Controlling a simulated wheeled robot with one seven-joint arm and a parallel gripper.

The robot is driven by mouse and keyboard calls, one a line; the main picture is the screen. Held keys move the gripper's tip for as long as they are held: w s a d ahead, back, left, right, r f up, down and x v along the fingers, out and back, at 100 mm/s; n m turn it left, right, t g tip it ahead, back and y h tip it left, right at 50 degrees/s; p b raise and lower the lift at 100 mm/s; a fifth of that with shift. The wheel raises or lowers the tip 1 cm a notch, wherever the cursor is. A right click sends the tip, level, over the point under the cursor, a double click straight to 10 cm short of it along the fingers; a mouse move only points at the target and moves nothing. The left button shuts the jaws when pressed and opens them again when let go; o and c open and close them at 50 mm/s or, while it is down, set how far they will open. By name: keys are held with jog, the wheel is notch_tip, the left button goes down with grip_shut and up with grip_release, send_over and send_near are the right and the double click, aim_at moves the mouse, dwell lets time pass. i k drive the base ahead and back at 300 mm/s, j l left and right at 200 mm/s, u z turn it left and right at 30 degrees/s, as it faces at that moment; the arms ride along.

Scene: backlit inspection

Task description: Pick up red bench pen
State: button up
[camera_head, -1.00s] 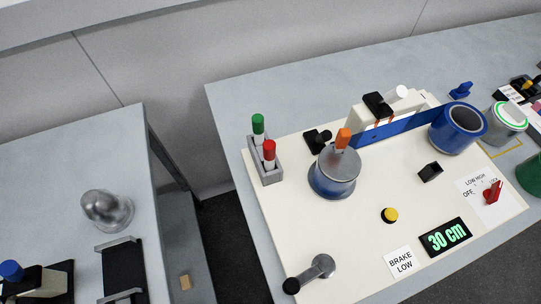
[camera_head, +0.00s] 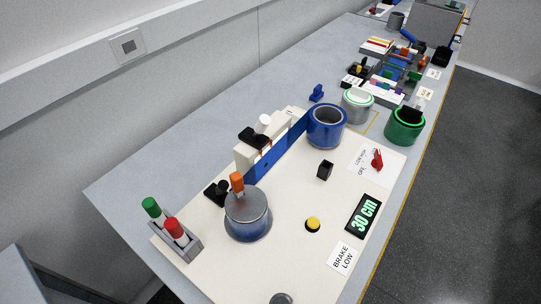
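The lower part of the red pen is hidden by the holder wall. My gripper is not in view.
A metal pot with an orange knob (camera_head: 248,216) stands right of the holder on the white board (camera_head: 290,235). Bare grey bench (camera_head: 135,185) lies behind the pens.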

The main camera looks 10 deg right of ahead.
aim_at(171, 225)
jog(key=l+u, duration=0.15)
jog(key=u, duration=0.2)
jog(key=l+u, duration=0.15)
jog(key=u, duration=0.2)
jog(key=l+u, duration=0.2)
jog(key=u, duration=0.15)
jog(key=i+l+u, duration=0.1)
jog(key=u, duration=0.35)
